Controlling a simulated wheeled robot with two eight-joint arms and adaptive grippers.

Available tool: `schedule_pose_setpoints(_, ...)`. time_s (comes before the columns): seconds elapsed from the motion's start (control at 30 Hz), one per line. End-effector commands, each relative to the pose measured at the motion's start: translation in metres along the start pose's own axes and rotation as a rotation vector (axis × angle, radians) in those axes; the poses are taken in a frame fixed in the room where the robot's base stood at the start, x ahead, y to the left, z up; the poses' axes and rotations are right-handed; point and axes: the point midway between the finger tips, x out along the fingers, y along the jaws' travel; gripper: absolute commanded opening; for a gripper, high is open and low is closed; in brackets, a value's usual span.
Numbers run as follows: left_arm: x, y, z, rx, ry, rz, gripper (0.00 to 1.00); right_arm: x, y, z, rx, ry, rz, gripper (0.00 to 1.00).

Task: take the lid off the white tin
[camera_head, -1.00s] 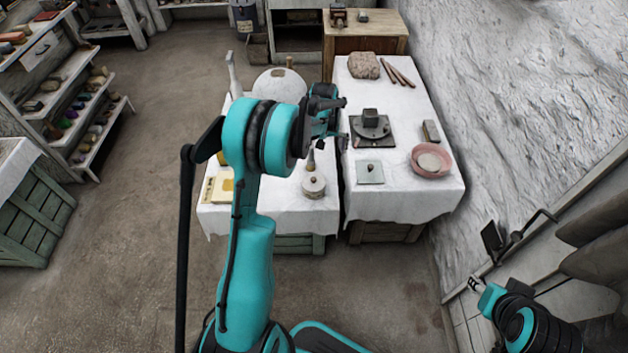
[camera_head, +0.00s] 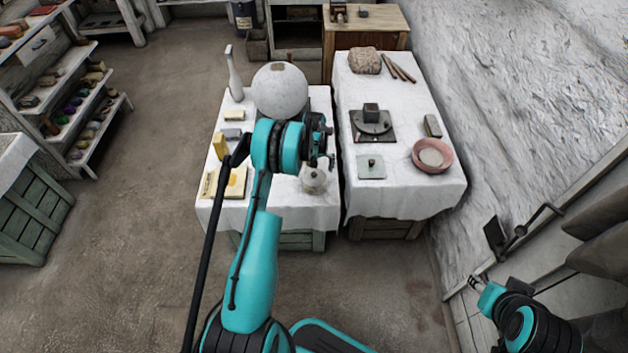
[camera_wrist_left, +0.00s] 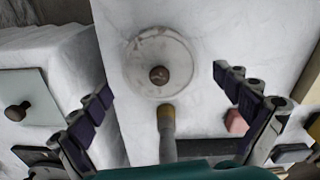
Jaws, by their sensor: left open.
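The white tin (camera_head: 314,186) stands near the front right corner of the left cloth-covered table. In the left wrist view its round, pale lid (camera_wrist_left: 143,75) sits on it, with a brown knob (camera_wrist_left: 159,75) in the middle. My left gripper (camera_head: 322,163) is open and empty, above and slightly behind the tin in the head view. In the wrist view its fingers are spread to either side, with the lid ahead between them, apart from both. My right gripper (camera_head: 476,282) is small at the lower right, far from the tin; its jaws are unclear.
A grey stick-like tool with a yellowish end (camera_wrist_left: 167,125) is close beside the tin. A large plaster sphere (camera_head: 280,90) stands behind my left arm. On the right table are a small plate with a knob (camera_head: 371,172), a dark turntable (camera_head: 372,130) and a pink bowl (camera_head: 432,168).

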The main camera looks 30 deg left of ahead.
Motion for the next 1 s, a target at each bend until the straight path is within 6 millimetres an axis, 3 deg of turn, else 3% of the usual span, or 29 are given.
schedule_pose_setpoints(0.07, 0.009, -0.0001, -0.0001, 0.0, 0.0, 0.0, 1.0, 0.0039, 0.0, 0.0026, 0.0, 0.0, 0.0, 0.4)
schedule_pose_setpoints(0.27, 0.0079, -0.0001, 0.0, 0.0, 0.0, 0.0, 1.0, 0.0025, 0.0, 0.0015, 0.0, 0.0, 0.0, 0.4)
schedule_pose_setpoints(0.43, 0.0078, -0.0001, 0.0, 0.0, 0.0, 0.0, 0.6, 0.0024, 0.0, 0.0015, 0.0, 0.0, 0.0, 0.4)
schedule_pose_setpoints(0.5, 0.0079, -0.0001, -0.0001, 0.0, 0.0, 0.0, 0.49, 0.0025, 0.0, 0.0015, 0.0, 0.0, 0.0, 0.4)
schedule_pose_setpoints(0.63, 0.0084, -0.0001, 0.0001, 0.0, 0.0, 0.0, 0.44, 0.0026, 0.0, 0.0017, 0.0, 0.0, 0.0, 0.4)
schedule_pose_setpoints(1.0, 0.0089, -0.0001, 0.0005, 0.001, -0.001, 0.0, 0.43, 0.0026, 0.0, 0.0017, 0.0, 0.0, 0.0, 0.4)
